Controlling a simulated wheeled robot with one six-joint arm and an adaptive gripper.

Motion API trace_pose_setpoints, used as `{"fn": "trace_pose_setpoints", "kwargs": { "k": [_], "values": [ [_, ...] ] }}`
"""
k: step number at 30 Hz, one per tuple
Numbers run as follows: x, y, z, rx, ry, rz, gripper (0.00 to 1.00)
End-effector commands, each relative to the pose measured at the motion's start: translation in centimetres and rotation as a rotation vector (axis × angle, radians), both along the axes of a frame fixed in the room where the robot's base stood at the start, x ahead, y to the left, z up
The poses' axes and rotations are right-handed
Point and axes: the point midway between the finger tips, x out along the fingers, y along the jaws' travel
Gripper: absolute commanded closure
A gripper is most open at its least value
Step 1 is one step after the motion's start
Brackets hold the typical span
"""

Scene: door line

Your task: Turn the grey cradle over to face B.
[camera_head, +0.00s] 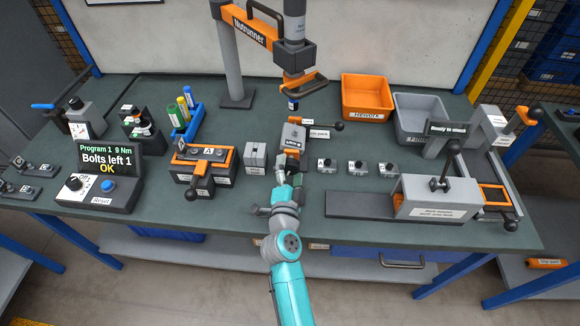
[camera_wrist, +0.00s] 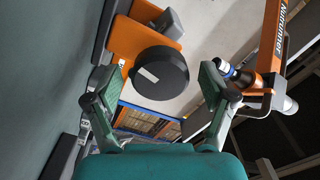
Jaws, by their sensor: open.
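The grey cradle (camera_head: 293,133), with orange parts, stands near the middle of the bench. A dark label with small white marks is on its near side, too small to read surely. My gripper (camera_head: 283,180) is just in front of the cradle's near end. In the wrist view my gripper (camera_wrist: 157,88) is open, its two fingers on either side of a round black knob (camera_wrist: 160,73) with a white mark. Orange and grey parts show behind the knob. I cannot tell whether the fingers touch it. The near end of the cradle is partly hidden by my gripper in the head view.
A black-knobbed lever (camera_head: 337,126) is right of the cradle. A grey block (camera_head: 256,157) stands close on the left, beside an orange-framed fixture (camera_head: 206,163). Several small switch blocks (camera_head: 356,167) are at right. The nutrunner (camera_head: 293,85) hangs above and behind. A display (camera_head: 105,158) reads "Bolts left 1 OK".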

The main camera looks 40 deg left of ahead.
Motion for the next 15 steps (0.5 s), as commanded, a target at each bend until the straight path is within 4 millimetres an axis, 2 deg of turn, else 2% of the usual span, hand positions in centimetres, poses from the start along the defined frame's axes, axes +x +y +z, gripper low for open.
{"fn": "trace_pose_setpoints", "kwargs": {
  "k": [15],
  "values": [
    [-7.9,-4.7,-0.1,-0.002,0.001,0.003,0.17]
  ]
}}
